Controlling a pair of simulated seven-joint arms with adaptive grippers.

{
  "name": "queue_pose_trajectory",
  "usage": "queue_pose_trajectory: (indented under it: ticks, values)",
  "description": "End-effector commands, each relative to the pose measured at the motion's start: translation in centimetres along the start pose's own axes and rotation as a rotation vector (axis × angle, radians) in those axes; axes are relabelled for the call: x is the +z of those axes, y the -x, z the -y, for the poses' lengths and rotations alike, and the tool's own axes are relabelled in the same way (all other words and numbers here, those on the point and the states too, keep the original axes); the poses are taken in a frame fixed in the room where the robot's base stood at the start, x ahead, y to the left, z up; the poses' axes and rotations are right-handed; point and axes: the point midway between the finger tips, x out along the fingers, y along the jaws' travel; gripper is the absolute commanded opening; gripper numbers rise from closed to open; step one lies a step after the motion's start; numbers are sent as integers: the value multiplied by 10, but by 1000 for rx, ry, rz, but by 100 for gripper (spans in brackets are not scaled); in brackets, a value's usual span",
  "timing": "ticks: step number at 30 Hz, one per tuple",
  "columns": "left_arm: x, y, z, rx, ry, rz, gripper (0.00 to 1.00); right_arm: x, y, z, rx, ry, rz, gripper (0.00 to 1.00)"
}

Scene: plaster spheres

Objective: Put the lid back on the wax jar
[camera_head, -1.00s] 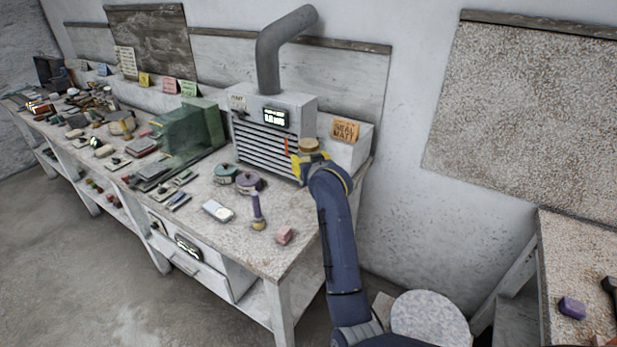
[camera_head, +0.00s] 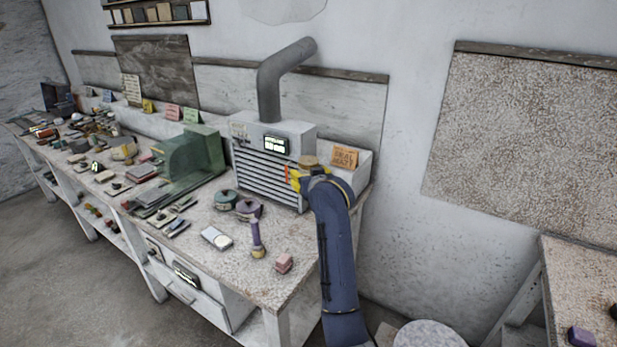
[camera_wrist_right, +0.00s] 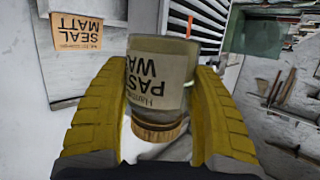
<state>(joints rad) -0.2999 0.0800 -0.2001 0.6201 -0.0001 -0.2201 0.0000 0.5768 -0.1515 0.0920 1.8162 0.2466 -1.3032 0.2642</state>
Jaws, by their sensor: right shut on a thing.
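The wax jar (camera_wrist_right: 160,75) sits between the yellow fingers of my right gripper (camera_wrist_right: 158,75) in the right wrist view, where everything appears upside down. Its pale label shows part of the words paste wax. The fingers are shut on its sides. A brown wooden lid (camera_wrist_right: 158,130) shows at the jar's top end; I cannot tell whether it is fully seated. In the head view the lid (camera_head: 309,161) appears just above my right gripper (camera_head: 296,179), which hides the jar's body. My left gripper is not in view.
A grey vented box (camera_head: 273,160) with a pipe stands just left of the gripper. An orange seal matt card (camera_head: 344,158) stands behind.

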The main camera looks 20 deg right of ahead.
Motion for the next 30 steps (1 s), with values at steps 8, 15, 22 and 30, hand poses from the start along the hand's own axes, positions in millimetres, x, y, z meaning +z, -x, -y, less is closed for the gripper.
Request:
queue_pose_trajectory:
  ticks: [8, 15, 22, 30]
  values:
    - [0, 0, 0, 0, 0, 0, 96, -1, 0, 0, 0, 0, -3, 13]
    - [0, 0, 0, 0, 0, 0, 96, 5, 9, -1, 11, -1, -5, 13]
    - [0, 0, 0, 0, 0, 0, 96, -13, 64, 2, 4, 0, -9, 13]
    - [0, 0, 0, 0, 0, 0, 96, -25, 131, 8, -22, 6, -7, 13]
